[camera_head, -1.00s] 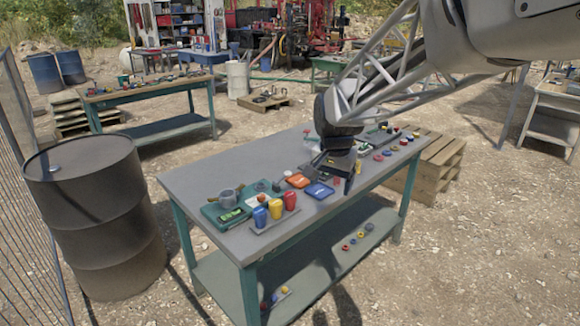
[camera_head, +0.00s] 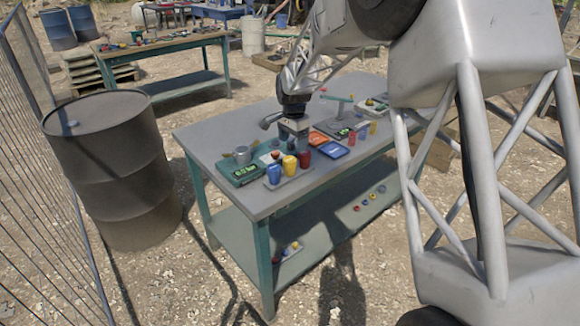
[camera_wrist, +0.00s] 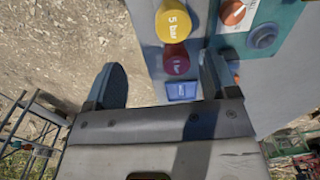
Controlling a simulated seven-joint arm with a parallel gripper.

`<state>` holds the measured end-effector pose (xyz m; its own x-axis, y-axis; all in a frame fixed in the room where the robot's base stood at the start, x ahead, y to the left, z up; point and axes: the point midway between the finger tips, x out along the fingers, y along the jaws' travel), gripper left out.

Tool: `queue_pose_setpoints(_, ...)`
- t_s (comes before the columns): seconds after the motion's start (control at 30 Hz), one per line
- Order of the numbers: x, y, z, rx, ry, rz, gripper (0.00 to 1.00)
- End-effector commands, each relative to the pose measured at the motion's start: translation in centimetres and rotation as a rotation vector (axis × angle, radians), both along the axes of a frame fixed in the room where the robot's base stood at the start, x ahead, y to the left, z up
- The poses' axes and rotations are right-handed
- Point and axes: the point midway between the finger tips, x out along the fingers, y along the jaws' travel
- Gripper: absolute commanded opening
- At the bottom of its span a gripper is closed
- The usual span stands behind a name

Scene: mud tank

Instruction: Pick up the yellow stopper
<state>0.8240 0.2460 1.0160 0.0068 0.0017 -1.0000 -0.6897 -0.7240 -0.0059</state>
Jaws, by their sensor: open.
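The yellow stopper (camera_head: 290,165) stands between a blue stopper (camera_head: 273,172) and a red stopper (camera_head: 304,160) in a row on a small plate (camera_head: 292,179) at the table's near edge. In the wrist view, the yellow stopper (camera_wrist: 173,24) shows its top marked "5 bar" at the upper middle, beyond the fingertips. The red stopper (camera_wrist: 175,59) appears in the picture between the fingers. My gripper (camera_head: 286,130) is above the table behind the row. Its fingers (camera_wrist: 164,68) are apart, with nothing held.
A green case (camera_head: 238,178) with a grey cup (camera_head: 242,154) is left of the row. An orange tile (camera_head: 317,138) and a blue tile (camera_head: 333,149) lie to the right. A dark barrel (camera_head: 105,170) stands left of the table (camera_head: 207,141).

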Motion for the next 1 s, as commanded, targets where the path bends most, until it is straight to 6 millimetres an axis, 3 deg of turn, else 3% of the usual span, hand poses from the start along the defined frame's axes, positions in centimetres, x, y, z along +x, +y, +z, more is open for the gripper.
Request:
queue_pose_setpoints(0.2, 1.2, 1.2, -1.4, -0.001, 0.007, -0.023, 0.8)
queue_pose_setpoints(0.57, 1.2, 1.2, -1.5, -0.001, 0.007, -0.025, 0.8)
queue_pose_setpoints(1.0, 1.2, 1.2, -4.0, -0.001, 0.007, -0.024, 0.8)
